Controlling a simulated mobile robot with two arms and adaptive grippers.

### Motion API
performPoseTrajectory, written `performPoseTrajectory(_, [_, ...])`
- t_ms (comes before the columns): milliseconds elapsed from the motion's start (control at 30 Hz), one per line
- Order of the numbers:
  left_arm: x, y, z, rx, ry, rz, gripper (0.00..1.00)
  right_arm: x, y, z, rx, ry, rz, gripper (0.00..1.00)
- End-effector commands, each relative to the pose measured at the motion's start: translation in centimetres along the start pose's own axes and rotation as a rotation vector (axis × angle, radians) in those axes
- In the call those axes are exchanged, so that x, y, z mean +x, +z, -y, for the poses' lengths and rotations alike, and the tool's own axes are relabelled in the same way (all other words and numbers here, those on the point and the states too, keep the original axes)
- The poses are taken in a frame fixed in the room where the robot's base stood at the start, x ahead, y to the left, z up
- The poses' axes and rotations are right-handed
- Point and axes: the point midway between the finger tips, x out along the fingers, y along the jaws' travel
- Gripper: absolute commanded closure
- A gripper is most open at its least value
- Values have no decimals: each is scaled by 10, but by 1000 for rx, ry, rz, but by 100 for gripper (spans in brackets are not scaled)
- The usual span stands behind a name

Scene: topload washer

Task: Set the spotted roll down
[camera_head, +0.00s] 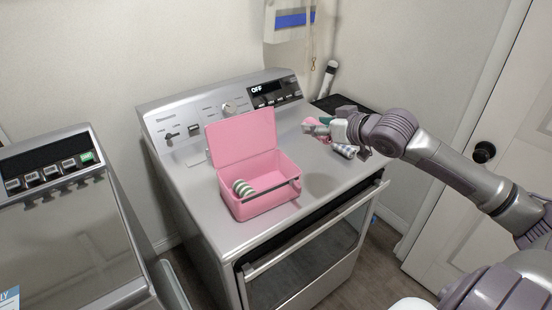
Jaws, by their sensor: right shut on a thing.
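My right gripper (326,127) reaches in from the right over the back right of the silver appliance top. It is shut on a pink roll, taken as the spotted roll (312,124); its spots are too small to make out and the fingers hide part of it. I cannot tell if it touches the top. A grey-and-white checked roll (346,151) lies just below the gripper. A pink box (264,205) stands with its lid up, left of the gripper. A green-and-white striped roll (243,188) lies inside it. My left gripper is not in view.
The appliance top (210,225) has clear room around the box. Its control panel (225,108) rises at the back. A top-load washer (70,240) stands at the left. A white door (515,130) is at the right, behind my arm.

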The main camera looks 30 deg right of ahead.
Motion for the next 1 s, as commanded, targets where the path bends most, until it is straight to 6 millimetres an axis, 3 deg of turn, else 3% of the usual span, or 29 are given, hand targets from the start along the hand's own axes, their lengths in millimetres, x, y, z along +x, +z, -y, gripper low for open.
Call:
performPoseTrajectory(133, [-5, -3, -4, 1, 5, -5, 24, 17, 0, 12, 0, -3, -6, 71])
performPoseTrajectory(500, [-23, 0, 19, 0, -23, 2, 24, 77, 16, 46, 4, -2, -3, 71])
performPoseTrajectory(667, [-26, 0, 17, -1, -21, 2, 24, 86, 23, 50, 0, -2, 0, 71])
performPoseTrajectory(900, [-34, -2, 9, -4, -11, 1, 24, 98, 54, 50, 0, -1, 2, 71])
performPoseTrajectory(1000, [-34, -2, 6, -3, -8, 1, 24, 100, 57, 50, -2, -2, 0, 71])
